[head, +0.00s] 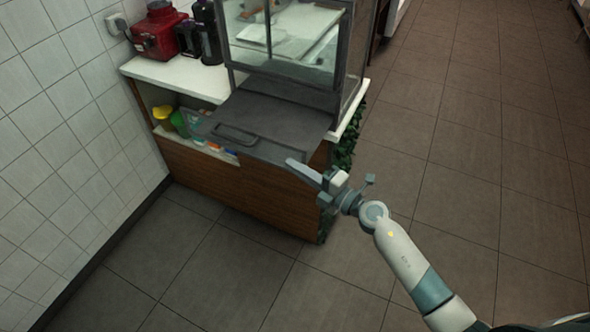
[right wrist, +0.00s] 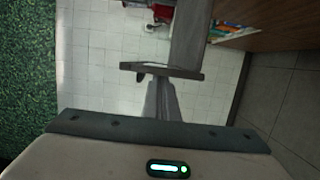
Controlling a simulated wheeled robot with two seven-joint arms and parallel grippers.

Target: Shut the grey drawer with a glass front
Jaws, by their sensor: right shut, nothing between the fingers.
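A grey drawer (head: 272,122) with a dark handle (head: 235,134) juts out from below a glass display case on the counter. Its glass front cannot be made out from this angle. My right gripper (head: 292,165) is shut and empty, in front of the near right corner of the drawer. I cannot tell whether it touches the drawer. In the right wrist view my right gripper (right wrist: 162,95) points toward the tiled wall, with a grey surface (right wrist: 187,40) beyond it, possibly the drawer. My left gripper is not in view.
The glass case (head: 290,50) stands on the wooden counter (head: 245,190). A shelf at left holds a yellow cup (head: 162,112) and a green container (head: 181,120). A red appliance (head: 160,33) stands behind. Green leaves (head: 347,145) cover the counter's right side. Floor at right is clear.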

